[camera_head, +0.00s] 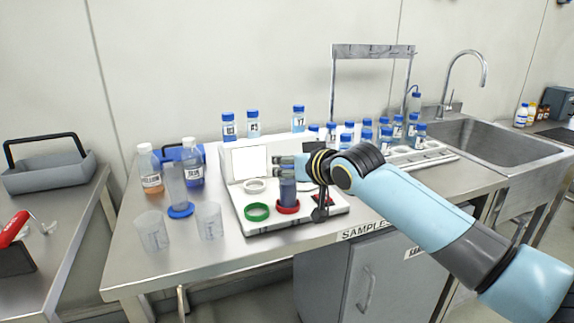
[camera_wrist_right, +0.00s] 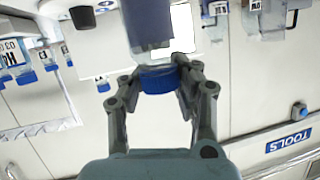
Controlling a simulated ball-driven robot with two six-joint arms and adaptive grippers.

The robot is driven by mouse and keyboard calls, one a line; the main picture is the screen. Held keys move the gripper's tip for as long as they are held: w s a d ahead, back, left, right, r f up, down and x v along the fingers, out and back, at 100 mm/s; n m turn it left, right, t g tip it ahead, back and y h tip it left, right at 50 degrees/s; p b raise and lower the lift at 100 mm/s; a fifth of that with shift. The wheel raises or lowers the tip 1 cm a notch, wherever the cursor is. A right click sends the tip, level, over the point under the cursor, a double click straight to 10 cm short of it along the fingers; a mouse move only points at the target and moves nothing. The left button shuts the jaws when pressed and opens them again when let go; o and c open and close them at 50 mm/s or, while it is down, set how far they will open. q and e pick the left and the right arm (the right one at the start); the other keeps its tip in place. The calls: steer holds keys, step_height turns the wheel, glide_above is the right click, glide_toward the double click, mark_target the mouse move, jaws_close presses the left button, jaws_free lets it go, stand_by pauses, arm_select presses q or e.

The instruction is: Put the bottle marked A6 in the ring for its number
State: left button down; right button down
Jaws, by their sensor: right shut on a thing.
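My right gripper (camera_head: 287,165) reaches in from the right and is shut on a bottle (camera_head: 288,188). In the right wrist view, the gripper (camera_wrist_right: 158,82) closes around the bottle's blue cap (camera_wrist_right: 158,77); the dark, bluish body (camera_wrist_right: 146,25) is beyond it. No marking is readable on the held bottle. In the head view its lower end overlaps the red ring (camera_head: 288,209); I cannot tell whether it rests on the base. A green ring (camera_head: 257,212) lies to the left and a white ring (camera_head: 254,185) behind, on the same white tray (camera_head: 260,229). My left gripper is not in view.
Several blue-capped bottles (camera_head: 397,127) stand behind my right arm. Clear beakers (camera_head: 152,232) and larger bottles (camera_head: 151,170) stand left of the tray. A metal rack (camera_head: 372,51) and a sink (camera_head: 480,140) are at the back right.

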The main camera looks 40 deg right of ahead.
steer(key=c, duration=1)
jaws_free()
steer(key=shift+f, duration=0.1)
steer(key=v, duration=1.2)
steer(key=shift+p, duration=0.4)
